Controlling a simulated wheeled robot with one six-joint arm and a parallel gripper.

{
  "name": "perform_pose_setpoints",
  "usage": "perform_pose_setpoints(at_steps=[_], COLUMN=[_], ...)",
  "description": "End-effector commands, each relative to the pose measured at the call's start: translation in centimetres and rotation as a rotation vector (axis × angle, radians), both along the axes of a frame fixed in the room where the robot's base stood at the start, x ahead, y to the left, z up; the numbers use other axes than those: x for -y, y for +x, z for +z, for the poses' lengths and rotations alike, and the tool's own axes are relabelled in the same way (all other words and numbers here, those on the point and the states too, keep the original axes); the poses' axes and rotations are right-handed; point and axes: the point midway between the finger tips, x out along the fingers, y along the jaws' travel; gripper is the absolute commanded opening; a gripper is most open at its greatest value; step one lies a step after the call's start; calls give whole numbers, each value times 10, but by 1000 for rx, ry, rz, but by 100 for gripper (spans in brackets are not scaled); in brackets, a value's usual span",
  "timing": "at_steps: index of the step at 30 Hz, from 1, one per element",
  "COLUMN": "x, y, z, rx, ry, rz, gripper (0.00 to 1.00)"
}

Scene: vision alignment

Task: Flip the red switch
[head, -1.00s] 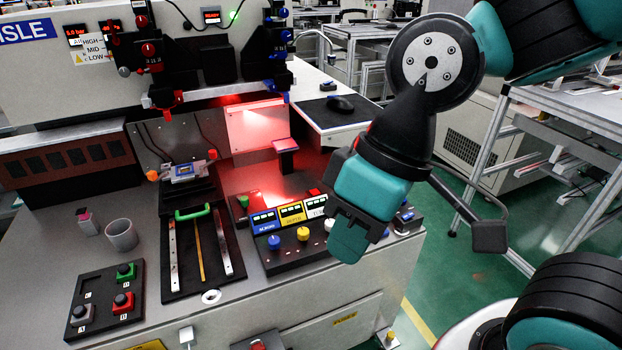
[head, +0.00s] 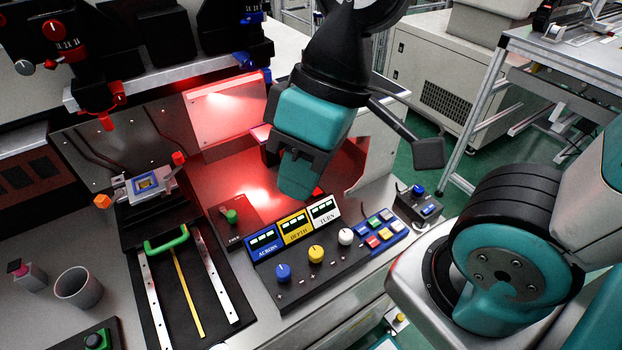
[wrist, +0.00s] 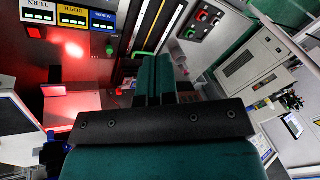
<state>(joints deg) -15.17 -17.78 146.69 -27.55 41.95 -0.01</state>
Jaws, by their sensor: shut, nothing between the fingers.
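The red switch (head: 318,191) sits behind the white TURN display and is mostly hidden by my gripper in the head view. My gripper (head: 296,190) is shut and empty, pointing down over the bench behind the display panel. It overlaps the switch in the head view, and I cannot tell whether they touch. The shut fingers (wrist: 155,75) show in the wrist view, with the red block well to their left.
A green switch (head: 232,216) stands left of the panel. The control panel (head: 305,285) has blue, yellow and white knobs in front of labelled displays. A button pad (head: 380,230) is at right.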

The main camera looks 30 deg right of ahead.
Motion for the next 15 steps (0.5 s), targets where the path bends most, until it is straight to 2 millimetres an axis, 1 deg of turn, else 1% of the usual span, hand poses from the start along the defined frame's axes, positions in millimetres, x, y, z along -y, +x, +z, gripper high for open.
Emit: perform_pose_setpoints(at_steps=[5, 8, 11, 12, 14, 15], x=[1, 9, 26, 35, 50, 60], y=[3, 25, 69, 90, 122, 142], z=[-2, -12, -33, -43, -58, -68], rx=[-5, -39, -103, -129, -159, -171], ry=[-6, -53, -148, -193, -257, -297], rz=[-18, -156, -461, -621, -881, -1059], gripper=[0, 0, 0, 0, 0, 0])
